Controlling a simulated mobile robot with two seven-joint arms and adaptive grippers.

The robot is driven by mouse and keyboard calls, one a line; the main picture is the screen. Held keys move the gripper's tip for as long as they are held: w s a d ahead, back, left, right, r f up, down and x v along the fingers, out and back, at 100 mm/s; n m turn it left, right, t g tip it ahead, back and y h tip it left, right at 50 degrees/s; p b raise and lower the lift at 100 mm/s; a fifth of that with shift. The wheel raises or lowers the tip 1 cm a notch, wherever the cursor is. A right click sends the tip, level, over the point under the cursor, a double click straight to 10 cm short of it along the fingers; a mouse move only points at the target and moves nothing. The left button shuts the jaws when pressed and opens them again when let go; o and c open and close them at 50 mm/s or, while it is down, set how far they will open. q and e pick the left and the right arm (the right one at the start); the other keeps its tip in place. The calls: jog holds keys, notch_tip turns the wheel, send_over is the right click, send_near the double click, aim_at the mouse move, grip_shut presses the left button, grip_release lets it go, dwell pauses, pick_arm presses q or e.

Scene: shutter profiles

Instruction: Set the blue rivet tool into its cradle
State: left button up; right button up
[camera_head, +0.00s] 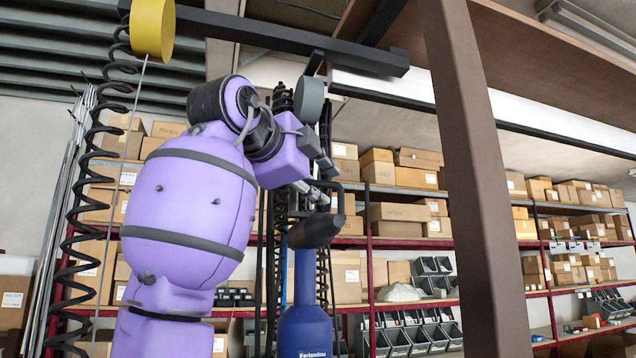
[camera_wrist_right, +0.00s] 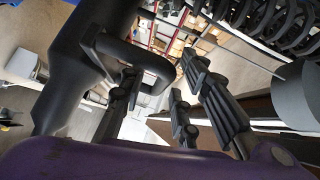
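The blue rivet tool (camera_head: 305,328) stands upright at the bottom centre of the head view, with a black head (camera_head: 316,232) and a black loop handle on top. Its lower end is cut off by the frame. My right gripper (camera_head: 320,180), on the purple arm, is at the loop handle. In the right wrist view the loop handle (camera_wrist_right: 150,62) reaches toward the gap between the spread fingers of my right gripper (camera_wrist_right: 155,108). I cannot tell whether any finger touches it. I cannot make out the cradle. My left gripper is not in view.
A brown post (camera_head: 468,180) stands to the right of the tool. A dark overhead beam (camera_head: 290,38) carries a yellow drum (camera_head: 152,28), and a black coiled hose (camera_head: 85,180) hangs at left. Shelves with cardboard boxes (camera_head: 400,213) and grey bins (camera_head: 410,335) fill the background.

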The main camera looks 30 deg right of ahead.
jog(key=shift+c, duration=0.3)
grip_shut()
